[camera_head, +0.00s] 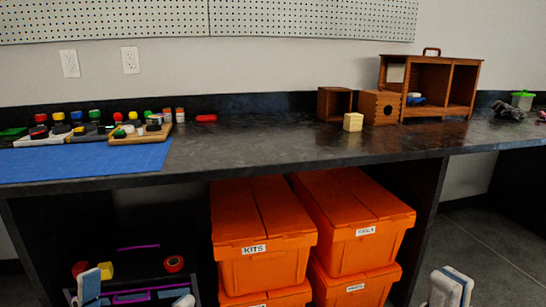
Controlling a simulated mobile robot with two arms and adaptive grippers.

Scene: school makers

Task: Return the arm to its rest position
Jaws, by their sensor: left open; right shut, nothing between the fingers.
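My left gripper (137,292) shows at the bottom left edge of the head view. Its two pale fingertips stand wide apart with nothing between them. It is below the level of the worktop, in front of the dark lower shelf area. My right gripper (450,288) shows at the bottom right edge, its pale fingertips together and empty. It is right of the orange bins and appears clear of them. Most of both arms is out of view.
A dark worktop (260,154) spans the view, with a blue mat (85,164) and small colourful items at left. A wooden cabinet (436,60) and a yellow block (353,121) stand at right. Orange bins (262,230) are stacked below. Floor (490,255) is open at lower right.

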